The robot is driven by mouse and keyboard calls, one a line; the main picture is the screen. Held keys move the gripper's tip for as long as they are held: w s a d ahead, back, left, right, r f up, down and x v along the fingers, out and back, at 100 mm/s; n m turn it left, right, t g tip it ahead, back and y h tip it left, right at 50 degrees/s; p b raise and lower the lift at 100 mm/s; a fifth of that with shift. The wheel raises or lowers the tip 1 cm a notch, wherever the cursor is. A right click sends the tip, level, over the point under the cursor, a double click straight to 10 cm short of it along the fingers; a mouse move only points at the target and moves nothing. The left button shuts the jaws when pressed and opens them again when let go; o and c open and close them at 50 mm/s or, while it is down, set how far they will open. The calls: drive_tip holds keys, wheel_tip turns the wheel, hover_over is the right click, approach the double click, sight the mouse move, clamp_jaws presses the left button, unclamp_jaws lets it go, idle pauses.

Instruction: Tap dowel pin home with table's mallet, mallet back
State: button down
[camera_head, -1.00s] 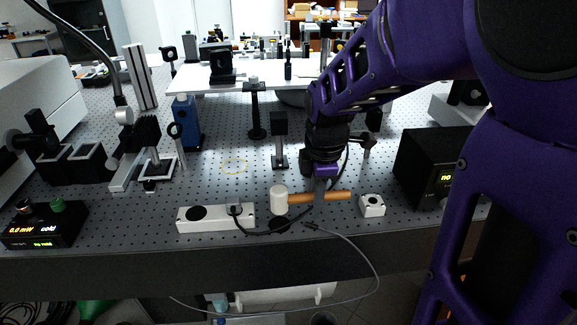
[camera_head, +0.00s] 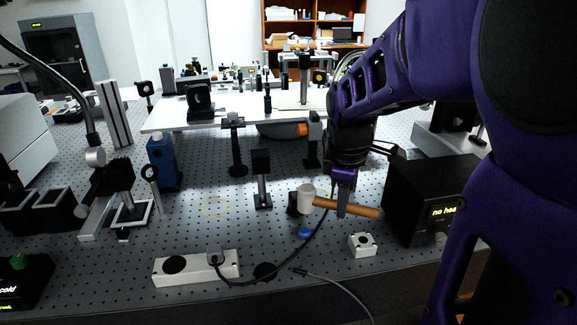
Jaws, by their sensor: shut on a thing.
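The mallet has a white head (camera_head: 306,199) and an orange-brown wooden handle (camera_head: 362,210). My gripper (camera_head: 343,207) is shut on the handle, right of the head. The mallet is roughly level, with its head to the left, and appears to be held above the table. A small white block (camera_head: 362,245) with a dark round spot on top sits on the table in front of it, to the right. I cannot make out the dowel pin.
A white power strip (camera_head: 196,268) lies at the front left, its black cable crossing below the mallet. A small blue object (camera_head: 304,232) is near the cable. A black box with a display (camera_head: 432,200) stands right of my gripper. Black posts (camera_head: 261,180) stand behind. The perforated table is clear at centre left.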

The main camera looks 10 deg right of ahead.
drive_tip(key=shift+r, duration=0.1)
drive_tip(key=shift+f+b, duration=1.45)
drive_tip(key=shift+f, duration=0.9)
wheel_tip(320, 180, up, 3)
drive_tip(key=p, duration=0.3)
drive_tip(key=shift+r, duration=0.2)
drive_tip(key=shift+f, duration=0.15)
